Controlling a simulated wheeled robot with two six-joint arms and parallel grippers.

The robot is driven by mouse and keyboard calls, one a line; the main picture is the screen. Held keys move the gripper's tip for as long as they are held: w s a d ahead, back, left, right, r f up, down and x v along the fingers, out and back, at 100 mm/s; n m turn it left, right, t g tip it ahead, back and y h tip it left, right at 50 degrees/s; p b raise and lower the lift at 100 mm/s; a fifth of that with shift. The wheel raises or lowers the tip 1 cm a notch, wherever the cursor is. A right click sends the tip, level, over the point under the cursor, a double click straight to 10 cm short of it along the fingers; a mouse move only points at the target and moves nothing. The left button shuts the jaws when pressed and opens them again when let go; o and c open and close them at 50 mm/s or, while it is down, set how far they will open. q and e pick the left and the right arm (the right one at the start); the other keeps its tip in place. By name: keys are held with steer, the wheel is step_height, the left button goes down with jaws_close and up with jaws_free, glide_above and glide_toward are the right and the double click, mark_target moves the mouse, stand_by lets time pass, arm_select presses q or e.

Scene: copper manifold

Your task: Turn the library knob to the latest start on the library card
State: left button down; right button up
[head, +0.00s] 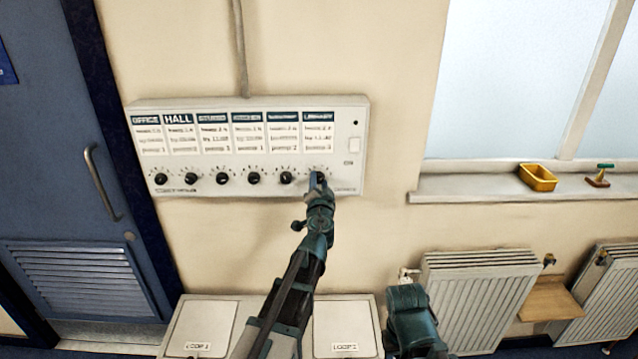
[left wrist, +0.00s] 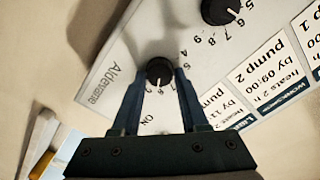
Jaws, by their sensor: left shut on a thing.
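The white control panel (head: 240,104) hangs on the wall with a row of cards above black knobs. The library card (head: 318,138) is rightmost; its small print reads roughly "heats 2 h, by 11-something, pump 2", the minutes too blurred to read. The library knob (head: 319,178) sits under it, partly hidden by my left gripper (head: 318,182). In the left wrist view my left gripper (left wrist: 160,82) is shut on the black library knob (left wrist: 159,70), one finger each side. Its white pointer mark faces the gripper's palm. Dial numbers ring it, partly covered.
A neighbouring knob (left wrist: 221,8) and its card (left wrist: 262,75) are close by. A sill (head: 470,188) with a yellow tray (head: 537,177), radiators (head: 480,290) and a door (head: 60,150) are farther off.

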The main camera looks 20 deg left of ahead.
arm_select(q)
steer(key=shift+m, duration=1.5)
steer(key=shift+c, duration=2.2)
jaws_free()
steer(key=shift+s, duration=0.1)
